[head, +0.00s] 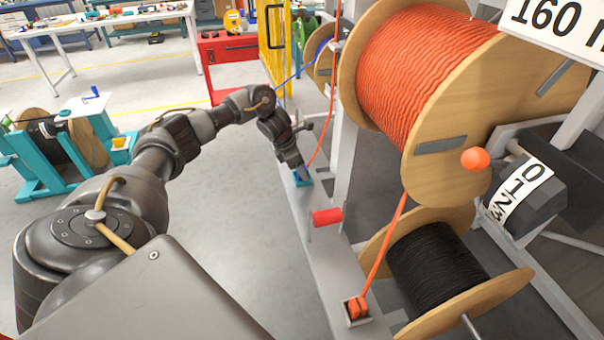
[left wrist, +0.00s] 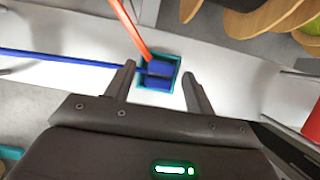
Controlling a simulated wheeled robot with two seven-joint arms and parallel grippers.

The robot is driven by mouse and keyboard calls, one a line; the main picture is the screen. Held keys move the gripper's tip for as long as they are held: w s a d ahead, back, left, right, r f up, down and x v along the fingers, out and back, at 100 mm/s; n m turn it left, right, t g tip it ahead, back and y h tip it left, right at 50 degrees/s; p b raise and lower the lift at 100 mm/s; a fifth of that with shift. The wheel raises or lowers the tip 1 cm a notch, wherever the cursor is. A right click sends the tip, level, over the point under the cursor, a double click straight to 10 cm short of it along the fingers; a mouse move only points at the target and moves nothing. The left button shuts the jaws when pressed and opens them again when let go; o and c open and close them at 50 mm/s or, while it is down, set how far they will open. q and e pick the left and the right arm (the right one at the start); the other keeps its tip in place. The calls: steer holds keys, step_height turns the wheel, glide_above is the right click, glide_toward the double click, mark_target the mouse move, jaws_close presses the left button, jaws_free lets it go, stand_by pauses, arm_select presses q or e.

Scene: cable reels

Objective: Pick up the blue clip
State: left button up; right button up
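The blue clip (left wrist: 157,83) sits in a small teal square holder (left wrist: 176,62) on the white rail. A blue cable (left wrist: 60,57) runs into it from the left, and an orange cable (left wrist: 131,30) reaches it from above. In the left wrist view my left gripper (left wrist: 158,73) is open, with one finger on each side of the holder. No contact with the clip is visible. In the head view my left gripper (head: 297,167) points down at the teal holder (head: 303,182), and the clip there is mostly hidden. My right gripper is not in view.
A large orange cable reel (head: 425,65) and a black one (head: 440,270) stand to the right. Open floor (head: 230,200) lies left of the rail.

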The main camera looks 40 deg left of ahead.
arm_select(q)
steer(key=c, duration=1)
steer(key=shift+r, duration=0.15)
steer(key=shift+r, duration=0.7)
steer(key=a+r+b, duration=0.1)
steer(key=a+r, duration=0.3)
steer(key=r, duration=0.3)
steer(key=shift+s, duration=0.4)
steer(key=a+r, duration=0.1)
steer(key=a, duration=0.1)
steer(key=s+a+r, duration=0.1)
steer(key=a, duration=0.2)
steer(key=s+a+r+p, duration=0.1)
steer(key=a+r, duration=0.1)
steer(key=a, duration=0.1)
steer(key=shift+a, duration=0.15)
steer(key=shift+s+a+r, duration=0.2)
steer(key=shift+s+a, duration=0.05)
steer(key=shift+a, duration=0.45)
